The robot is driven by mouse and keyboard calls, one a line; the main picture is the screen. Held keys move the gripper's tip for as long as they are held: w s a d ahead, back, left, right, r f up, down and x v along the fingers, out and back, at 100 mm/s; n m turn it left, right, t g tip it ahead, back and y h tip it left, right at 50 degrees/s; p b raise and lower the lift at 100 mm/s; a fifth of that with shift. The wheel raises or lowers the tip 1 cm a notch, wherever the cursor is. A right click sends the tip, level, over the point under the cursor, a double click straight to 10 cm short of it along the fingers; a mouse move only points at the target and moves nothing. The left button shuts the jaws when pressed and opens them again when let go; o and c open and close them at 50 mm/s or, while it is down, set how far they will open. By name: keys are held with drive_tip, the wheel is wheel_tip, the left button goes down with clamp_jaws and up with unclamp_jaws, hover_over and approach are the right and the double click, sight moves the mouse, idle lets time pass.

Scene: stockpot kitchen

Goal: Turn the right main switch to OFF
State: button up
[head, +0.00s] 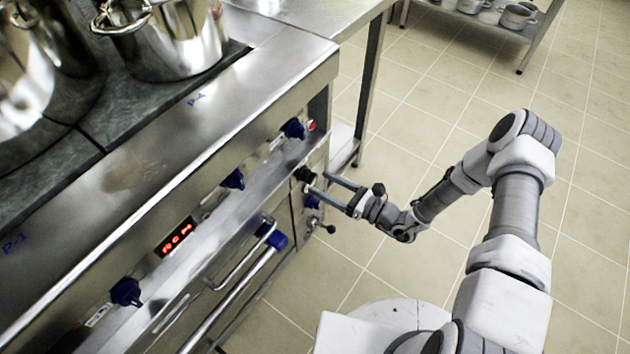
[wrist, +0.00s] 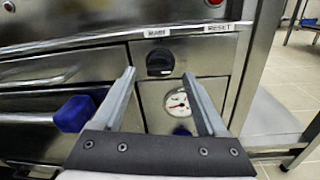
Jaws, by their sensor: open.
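The main switch (wrist: 160,63) is a round black knob on the stove's steel front, under a MAIN label (wrist: 156,32). Its grip bar looks about horizontal in the wrist view. The same black knob (head: 304,174) shows in the head view at the right end of the stove front. My gripper (head: 318,182) is open and empty, its fingertips close in front of the knob. In the wrist view my gripper (wrist: 158,74) has one finger on each side of the knob, slightly below it. I cannot tell whether the fingers touch it.
A white dial gauge (wrist: 178,103) sits below the switch, partly behind the right finger. A blue handle end (wrist: 74,113) juts out at left. Blue knobs (head: 126,292) line the stove front near a red display (head: 175,237). Steel pots (head: 170,40) stand on top.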

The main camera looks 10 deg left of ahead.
sight(314, 179)
drive_tip(key=shift+x, duration=1.75)
clamp_jaws()
